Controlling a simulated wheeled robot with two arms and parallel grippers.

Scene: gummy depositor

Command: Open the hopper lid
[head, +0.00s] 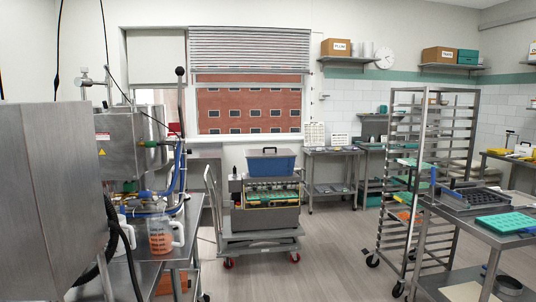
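A steel box-shaped vessel (118,142) with a yellow warning label stands at the left, with a valve and pipe fittings at its top and a green-banded fitting on its right side. It looks like a hopper, but I cannot make out a separate lid on it. In the middle, a machine (266,217) sits on a wheeled cart, with a blue bin (271,165) on top. The bin has a dark top with a handle and appears closed. I cannot tell for sure which of these is the task's hopper. Neither of my grippers is in view.
A large steel cabinet (45,190) fills the near left. A jug (160,240) with orange contents stands on the steel table beside hoses. A tall wheeled rack (412,190) and a table with a green tray (507,222) stand right. Floor (325,265) between is clear.

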